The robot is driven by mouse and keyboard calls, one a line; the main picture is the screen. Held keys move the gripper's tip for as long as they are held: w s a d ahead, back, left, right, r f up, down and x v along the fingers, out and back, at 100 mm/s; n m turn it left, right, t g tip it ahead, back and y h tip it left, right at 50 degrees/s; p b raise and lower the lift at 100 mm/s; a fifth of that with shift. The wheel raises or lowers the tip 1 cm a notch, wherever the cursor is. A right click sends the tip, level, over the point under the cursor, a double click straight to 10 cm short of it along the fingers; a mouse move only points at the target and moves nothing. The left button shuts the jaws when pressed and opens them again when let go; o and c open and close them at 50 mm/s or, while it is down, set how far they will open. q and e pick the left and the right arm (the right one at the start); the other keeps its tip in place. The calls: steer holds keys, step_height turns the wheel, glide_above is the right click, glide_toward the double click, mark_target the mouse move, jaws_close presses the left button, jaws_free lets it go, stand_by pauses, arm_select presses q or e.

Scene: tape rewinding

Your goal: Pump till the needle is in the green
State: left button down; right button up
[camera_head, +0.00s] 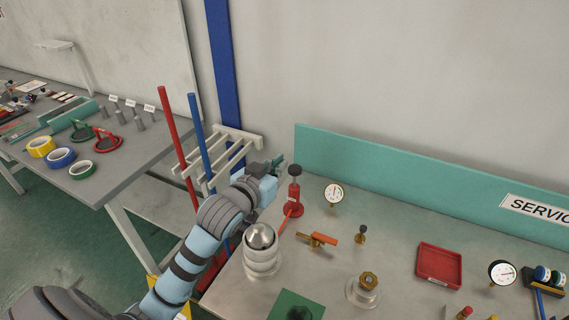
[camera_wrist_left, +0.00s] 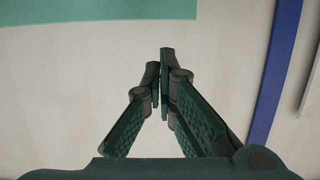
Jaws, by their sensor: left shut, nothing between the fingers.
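A red hand pump (camera_head: 293,200) with a dark round knob on top stands upright near the back left of the metal bench. A round white gauge (camera_head: 334,193) stands just right of it; its needle is too small to read against the coloured marks. My left gripper (camera_head: 277,163) is shut and empty, up beside the pump knob on its left, with a small gap seeming to lie between them. In the left wrist view the fingers (camera_wrist_left: 163,75) meet at their tips with only the wall behind; the pump does not show there. My right gripper is not in view.
An orange-handled valve (camera_head: 318,240), a stack of pale rounded pieces with a metal dome (camera_head: 261,237), a red tray (camera_head: 439,262) and a second gauge (camera_head: 502,272) are on the bench. A teal back panel (camera_head: 400,175) runs behind. A white rack (camera_head: 230,150) stands left.

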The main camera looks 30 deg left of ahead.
arm_select(q)
steer(key=shift+w+a, duration=0.1)
steer(key=b, duration=0.1)
glide_above(294, 176)
step_height(294, 176, down, 6)
steer(key=shift+f, duration=0.25)
stand_by(0.3)
step_height(294, 176, down, 5)
steer(key=shift+r+b, duration=0.1)
steer(key=shift+b, duration=1.15)
